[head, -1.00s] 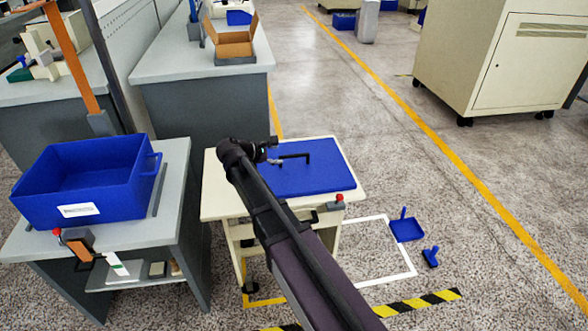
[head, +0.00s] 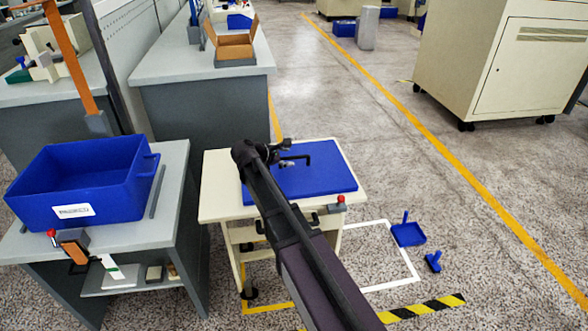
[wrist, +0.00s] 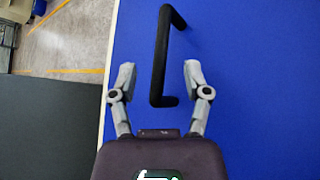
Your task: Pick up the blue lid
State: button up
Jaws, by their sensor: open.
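The blue lid (head: 310,184) lies flat on a small cream cart (head: 217,194) in the middle of the head view. A black bar handle stands on the lid; it shows clearly in the wrist view (wrist: 160,55). My gripper (wrist: 157,76) is open and empty. Its two grey fingers point toward the handle, and the handle's near end lies between them. In the wrist view the lid (wrist: 250,90) fills most of the right side. In the head view my arm hides part of the lid and the cart top.
A blue bin (head: 75,185) with a white label stands on a grey table (head: 170,215) to the left. A grey bench (head: 200,65) with an open cardboard box (head: 234,48) is behind. A blue dustpan (head: 408,234) lies on the floor at right, where the floor is mostly clear.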

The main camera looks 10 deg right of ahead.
aim_at(293, 157)
jog(key=b+x, duration=0.1)
jog(key=x, duration=0.2)
jog(key=shift+a+f+b, duration=0.1)
jog(key=shift+f+b, duration=0.15)
jog(key=shift+b, duration=0.05)
jog(key=shift+w+d+f, duration=0.2)
jog(key=shift+w+d, duration=0.05)
jog(key=shift+d, duration=0.2)
grip_shut()
